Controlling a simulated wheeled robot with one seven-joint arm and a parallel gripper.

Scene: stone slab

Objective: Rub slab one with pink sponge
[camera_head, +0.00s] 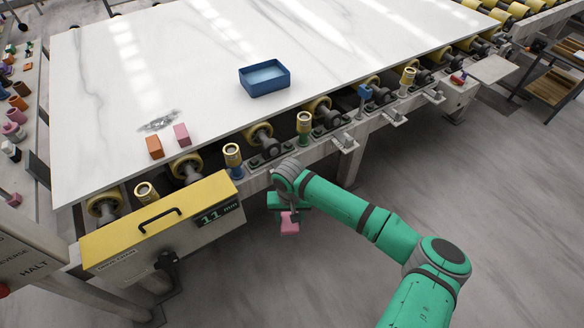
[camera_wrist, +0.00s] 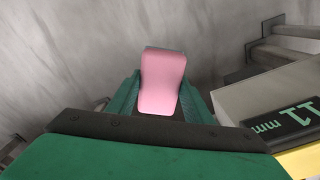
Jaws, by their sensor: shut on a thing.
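My gripper (camera_head: 289,213) is shut on a pink sponge (camera_head: 290,224). It hangs in front of the slab's near edge, over the floor, apart from the slab. In the wrist view the pink sponge (camera_wrist: 162,80) stands up between the two green fingers (camera_wrist: 160,98). The white veined slab (camera_head: 200,70) lies on a roller conveyor. A grey smudge (camera_head: 159,121) marks its surface near the left front. No label on the slab shows which number it is.
An orange block (camera_head: 155,147) and another pink block (camera_head: 181,134) lie on the slab near its front edge. A blue tray (camera_head: 264,80) sits farther right. A yellow-topped box (camera_head: 160,222) reading "11 mm" stands left of my gripper. Rollers (camera_head: 258,137) line the edge.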

